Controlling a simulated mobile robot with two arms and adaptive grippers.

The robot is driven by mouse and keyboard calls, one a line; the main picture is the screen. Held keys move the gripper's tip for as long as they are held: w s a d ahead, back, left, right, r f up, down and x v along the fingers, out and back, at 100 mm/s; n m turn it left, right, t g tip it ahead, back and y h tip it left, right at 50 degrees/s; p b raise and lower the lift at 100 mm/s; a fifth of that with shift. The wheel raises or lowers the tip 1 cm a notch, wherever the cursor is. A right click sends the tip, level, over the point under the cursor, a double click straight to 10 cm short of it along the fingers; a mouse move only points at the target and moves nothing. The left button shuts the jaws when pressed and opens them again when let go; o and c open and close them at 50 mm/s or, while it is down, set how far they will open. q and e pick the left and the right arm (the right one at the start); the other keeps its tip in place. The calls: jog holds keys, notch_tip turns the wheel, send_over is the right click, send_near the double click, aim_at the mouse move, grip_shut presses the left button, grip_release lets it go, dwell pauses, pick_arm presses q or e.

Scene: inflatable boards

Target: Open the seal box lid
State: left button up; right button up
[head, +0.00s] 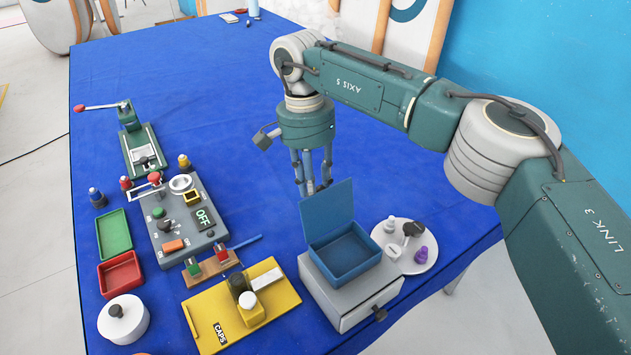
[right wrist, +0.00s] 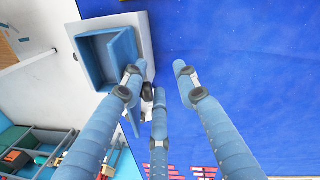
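A small blue open-topped box (head: 345,256), which looks like the seal box, sits on a grey drawer unit (head: 338,308) in the head view. Its blue lid (head: 327,212) stands raised at the back edge, so the inside shows and looks empty. The box also shows at the upper left of the right wrist view (right wrist: 97,62). My right gripper (head: 312,190) points down just behind the raised lid, which partly hides its fingertips. In the right wrist view its fingers (right wrist: 158,82) are spread with nothing between them. I cannot tell whether one touches the lid. My left gripper is out of view.
A white round tray (head: 408,262) with small bottles stands right of the drawer unit. A yellow board (head: 215,308), a grey control panel (head: 180,215), red and green trays (head: 119,274) and a white round pot (head: 124,320) stand left. The blue table behind is mostly clear.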

notch_tip(320, 180, up, 12)
jog(key=w+a, duration=0.1)
jog(key=w, duration=0.1)
dwell(0.8)
jog(key=shift+f, duration=0.15)
